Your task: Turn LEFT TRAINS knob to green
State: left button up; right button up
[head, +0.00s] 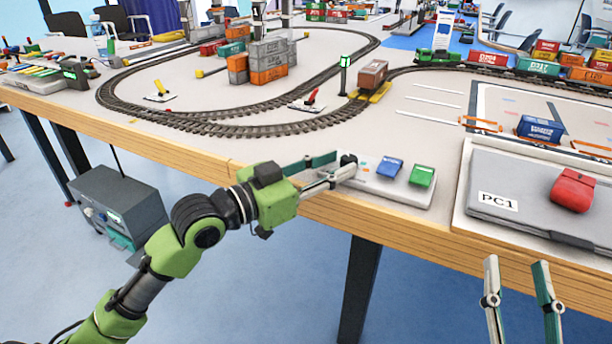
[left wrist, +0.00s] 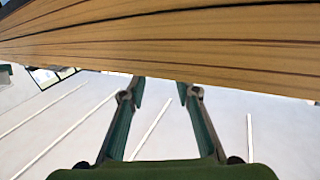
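A pale control panel (head: 390,190) lies at the front table edge, with a dark knob (head: 349,158) at its left end and blue and green buttons. No label reading LEFT TRAINS is legible, and the knob's colour setting cannot be made out. My left gripper (head: 343,162) reaches in from the left, its fingertips at the dark knob; whether they touch it is unclear. In the left wrist view my left gripper's fingers (left wrist: 163,88) are apart with nothing visible between them; no knob shows there. My right gripper (head: 516,262) is open and empty at the lower right, in front of the table.
The wooden table edge (head: 250,178) runs just under my left gripper and crosses the top of the wrist view (left wrist: 160,45). Tracks (head: 240,130) loop behind. A grey box (head: 120,205) hangs below the table.

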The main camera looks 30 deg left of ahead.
pick_arm(q)
jog(key=v, duration=0.6)
jog(key=shift+s+a+f, duration=0.1)
jog(key=shift+s, duration=0.05)
jog(key=shift+v, duration=0.75)
